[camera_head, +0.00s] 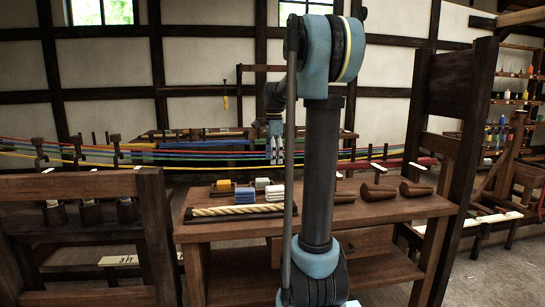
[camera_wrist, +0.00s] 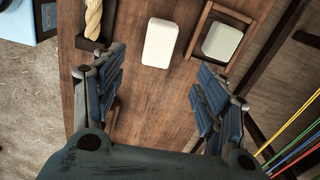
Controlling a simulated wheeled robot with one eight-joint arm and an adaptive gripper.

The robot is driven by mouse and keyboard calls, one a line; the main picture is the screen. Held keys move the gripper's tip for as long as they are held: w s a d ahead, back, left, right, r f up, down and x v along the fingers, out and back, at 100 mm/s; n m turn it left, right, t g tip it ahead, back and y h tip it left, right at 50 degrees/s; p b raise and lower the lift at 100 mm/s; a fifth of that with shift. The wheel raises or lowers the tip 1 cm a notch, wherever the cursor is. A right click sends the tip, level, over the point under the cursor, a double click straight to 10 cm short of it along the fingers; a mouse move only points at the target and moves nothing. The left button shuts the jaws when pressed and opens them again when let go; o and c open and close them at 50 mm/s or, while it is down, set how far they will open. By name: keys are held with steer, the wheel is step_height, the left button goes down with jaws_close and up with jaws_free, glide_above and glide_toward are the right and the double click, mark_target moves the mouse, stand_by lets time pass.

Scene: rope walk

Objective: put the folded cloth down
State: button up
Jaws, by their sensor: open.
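The folded cloth appears as a pale, rounded rectangular pad (camera_wrist: 160,42) lying flat on the brown tabletop in the wrist view. A white folded stack on the bench (camera_head: 274,190) in the head view looks like the same cloth. My gripper (camera_wrist: 160,78) is open, with its blue fingers wide apart and nothing between them. The cloth lies beyond the fingertips, roughly centred between them in the picture, with clear space to either side. In the head view my gripper (camera_head: 275,150) hangs above the far side of the bench, small and partly beside my arm.
A wooden frame (camera_wrist: 243,16) around another pale pad (camera_wrist: 222,41) stands right of the cloth in the wrist view. A twisted rope (camera_head: 237,210) lies in a dark tray along the bench front. Coloured ropes (camera_head: 190,148) stretch behind the bench. Dark wooden pieces (camera_head: 378,192) lie at right.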

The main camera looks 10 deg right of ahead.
steer(key=s+f+n+t, duration=0.1)
steer(key=s+f+n, duration=0.25)
steer(key=s, duration=0.65)
steer(key=s+f+n, duration=0.3)
steer(key=s+n, duration=0.2)
steer(key=s, duration=0.4)
steer(key=s+f+n+t, duration=0.1)
steer(key=s+f+n, duration=0.8)
steer(key=s+f, duration=0.6)
steer(key=shift+s, duration=0.35)
steer(key=shift+w+f, duration=0.15)
steer(key=shift+w, duration=0.3)
steer(key=shift+o, duration=0.5)
